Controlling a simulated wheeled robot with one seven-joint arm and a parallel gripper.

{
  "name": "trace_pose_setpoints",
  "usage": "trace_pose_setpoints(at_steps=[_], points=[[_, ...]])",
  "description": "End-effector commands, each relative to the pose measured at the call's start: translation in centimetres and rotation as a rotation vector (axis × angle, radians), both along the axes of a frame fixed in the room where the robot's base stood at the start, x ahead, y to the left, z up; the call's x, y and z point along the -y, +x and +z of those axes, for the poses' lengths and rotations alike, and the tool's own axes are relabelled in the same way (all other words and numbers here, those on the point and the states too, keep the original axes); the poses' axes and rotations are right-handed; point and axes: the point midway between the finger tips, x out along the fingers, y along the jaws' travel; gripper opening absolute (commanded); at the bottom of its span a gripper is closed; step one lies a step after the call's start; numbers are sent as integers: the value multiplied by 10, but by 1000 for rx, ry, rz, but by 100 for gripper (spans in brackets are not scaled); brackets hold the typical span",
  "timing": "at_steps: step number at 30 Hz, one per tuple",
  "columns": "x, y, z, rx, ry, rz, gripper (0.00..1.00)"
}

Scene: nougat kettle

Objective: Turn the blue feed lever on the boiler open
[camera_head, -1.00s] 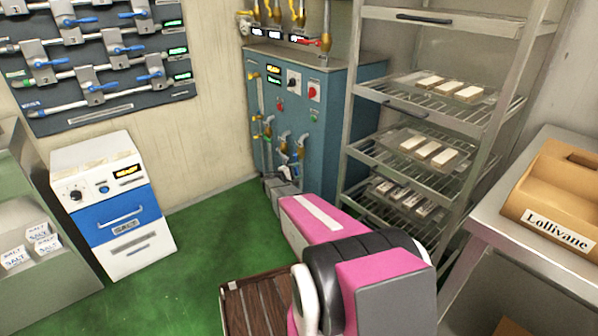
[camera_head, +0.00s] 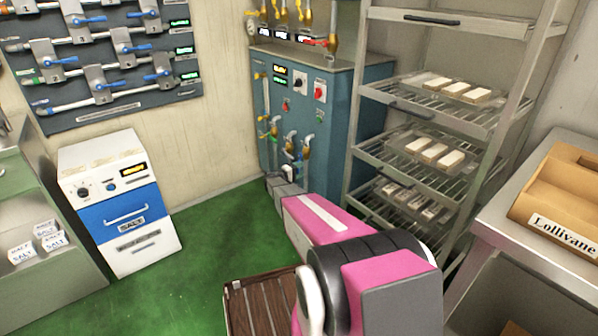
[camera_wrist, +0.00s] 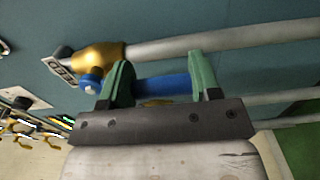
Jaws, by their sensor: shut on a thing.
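The teal boiler (camera_head: 335,120) stands against the back wall, with brass valves and pipes on its front. In the wrist view, the blue feed lever (camera_wrist: 160,88) extends from a blue pivot beside a brass valve body (camera_wrist: 98,56). The lever runs roughly alongside the grey pipe (camera_wrist: 230,40). My gripper (camera_wrist: 160,72) has green fingers shut on the blue lever, one finger toward each end of it. In the head view, my pink and black arm reaches toward the boiler's lower front, and the lever cannot be made out clearly there.
A wire rack (camera_head: 440,160) with trays of bars stands close to the right of the boiler and my arm. A white and blue salt cabinet (camera_head: 118,205) is at the left. A brown slatted crate (camera_head: 258,300) lies near my arm. Green floor is open between.

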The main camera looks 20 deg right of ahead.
Motion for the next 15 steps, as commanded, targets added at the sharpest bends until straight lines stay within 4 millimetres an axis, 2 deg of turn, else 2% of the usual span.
trace_pose_setpoints(at_steps=[5, 6, 8, 15], points=[[-1, -1, -1, 5, 6, -1, 15], [-1, -1, -1, 5, 6, 0, 67], [-1, -1, -1, 4, 6, 0, 83], [0, 0, -1, 2, 3, 0, 83]])
